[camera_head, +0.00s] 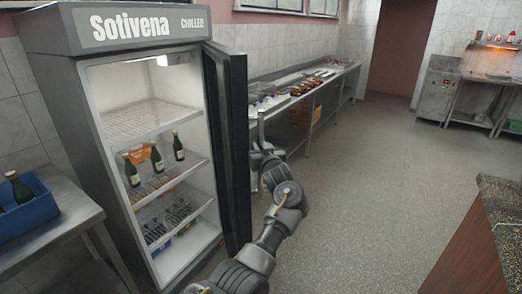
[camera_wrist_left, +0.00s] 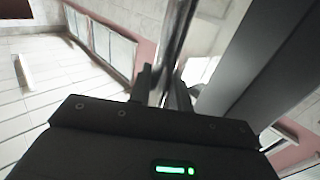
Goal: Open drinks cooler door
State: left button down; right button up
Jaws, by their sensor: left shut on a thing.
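The drinks cooler (camera_head: 45,30) stands at the left in the head view, grey with a "Sotivena CHILLED" sign. Its dark door (camera_head: 238,150) is swung well out on the right side, so the lit shelves show. My left gripper (camera_head: 262,150) is on the far side of the door's free edge, shut on the door handle (camera_head: 261,125). In the left wrist view the handle (camera_wrist_left: 180,35) runs up as a shiny bar between the fingers (camera_wrist_left: 163,90). The door's dark frame is beside it. My right gripper is not in view.
Green bottles (camera_head: 157,157) stand on the cooler's middle shelf. A blue crate (camera_head: 25,207) with bottles sits on a steel table at the left. A long steel counter (camera_head: 345,68) runs behind the door. A dark-topped counter (camera_head: 500,205) is at the right. The floor between is clear.

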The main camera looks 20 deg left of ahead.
pick_arm(q)
jog(key=shift+r, duration=0.15)
jog(key=c, duration=1.7)
grip_release()
jog(key=o, duration=0.4)
jog(key=shift+w+a, duration=0.1)
jog(key=shift+a, duration=0.05)
jog(key=shift+c, duration=0.2)
